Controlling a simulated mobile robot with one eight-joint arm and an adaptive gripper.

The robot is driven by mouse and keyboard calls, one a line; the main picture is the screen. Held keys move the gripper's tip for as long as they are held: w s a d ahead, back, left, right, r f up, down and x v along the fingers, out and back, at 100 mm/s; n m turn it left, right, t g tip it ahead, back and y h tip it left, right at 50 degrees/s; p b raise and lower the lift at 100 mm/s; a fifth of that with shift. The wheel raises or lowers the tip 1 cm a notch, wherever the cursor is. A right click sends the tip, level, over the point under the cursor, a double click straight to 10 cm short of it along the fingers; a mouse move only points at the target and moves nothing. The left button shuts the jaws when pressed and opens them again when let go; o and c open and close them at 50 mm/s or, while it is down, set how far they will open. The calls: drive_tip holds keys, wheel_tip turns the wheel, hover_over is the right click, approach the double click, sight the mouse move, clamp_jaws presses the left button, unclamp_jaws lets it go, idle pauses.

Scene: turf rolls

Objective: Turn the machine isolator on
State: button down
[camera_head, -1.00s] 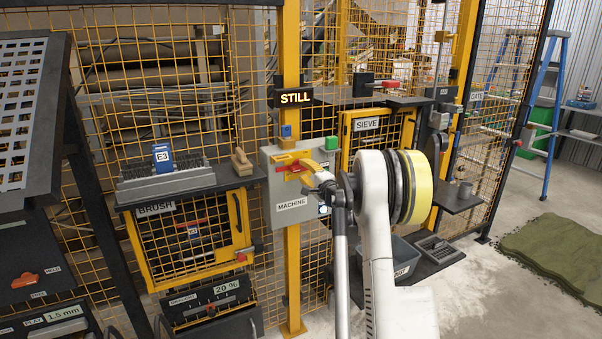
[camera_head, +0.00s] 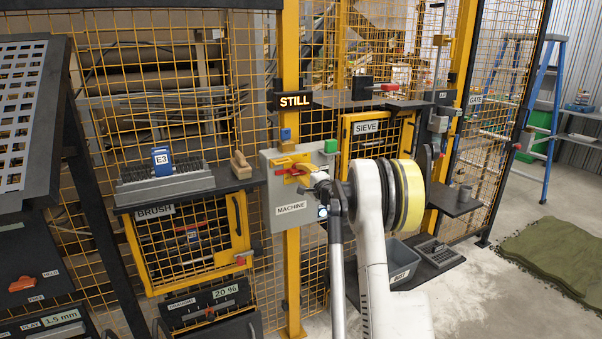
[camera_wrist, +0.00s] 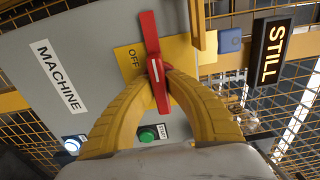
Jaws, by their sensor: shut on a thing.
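The machine isolator is a red handle (camera_wrist: 150,35) on a yellow plate (camera_wrist: 126,58) marked OFF, fixed to a grey box (camera_head: 270,200) labelled MACHINE. My gripper (camera_wrist: 159,76) has its two yellow fingers closed on the middle of the red handle, one on each side. In the wrist view the handle lies nearly upright in the picture, slightly tilted, beside the word OFF. In the head view the red handle (camera_head: 293,171) is partly hidden by my gripper (camera_head: 305,173). A sign (camera_head: 295,100) above the box is lit with STILL.
A green button (camera_wrist: 147,134) labelled START and a lit blue-white button (camera_wrist: 72,146) sit on the box near my fingers. Yellow mesh fencing and the brush shelf (camera_head: 190,190) are close on the left.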

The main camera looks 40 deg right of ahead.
drive_tip(key=shift+m, duration=0.3)
drive_tip(key=m, duration=0.3)
drive_tip(key=shift+m, duration=0.3)
drive_tip(key=m, duration=0.4)
drive_tip(key=shift+m+p, duration=0.3)
drive_tip(key=m, duration=0.4)
drive_tip(key=shift+m, duration=2.5)
drive_tip(key=c, duration=1.4)
unclamp_jaws()
